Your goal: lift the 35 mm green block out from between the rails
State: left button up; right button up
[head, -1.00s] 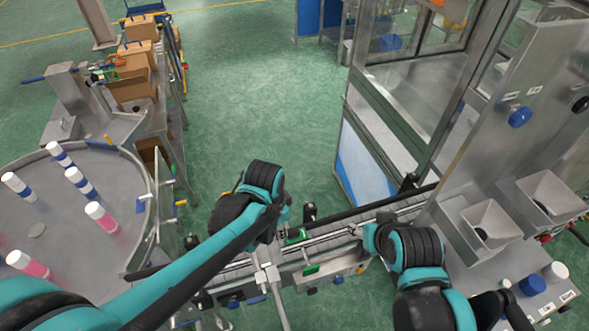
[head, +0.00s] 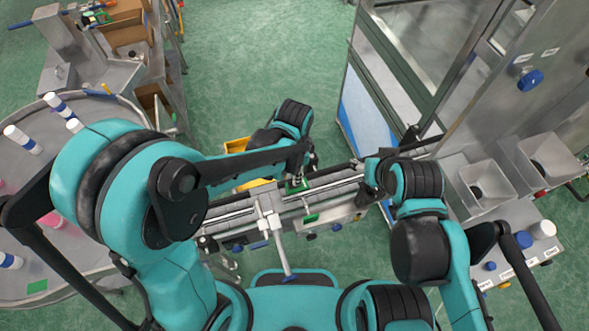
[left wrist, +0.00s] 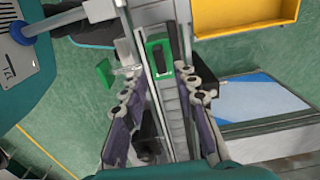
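The green block (head: 297,186) sits between the conveyor's metal rails. In the left wrist view the green block (left wrist: 159,57) has a dark slot in its top and lies just ahead of the fingertips. My left gripper (head: 311,160) is close to the block in the head view. In the left wrist view my left gripper (left wrist: 163,98) is open, one finger on each side of the rails, with nothing held. My right gripper (head: 373,175) is by the right part of the conveyor, and its fingers are too hidden to read.
Another green piece (left wrist: 105,73) is outside the rails. A yellow bin (left wrist: 245,16) stands beyond the conveyor. A round table (head: 30,215) with several bottles is at left. A glass-walled machine (head: 400,90) and metal hoppers (head: 478,185) stand at right.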

aim_at(297, 189)
pick_arm(q)
jog(key=shift+f+b, duration=2.3)
jog(key=shift+f, duration=0.6)
grip_shut()
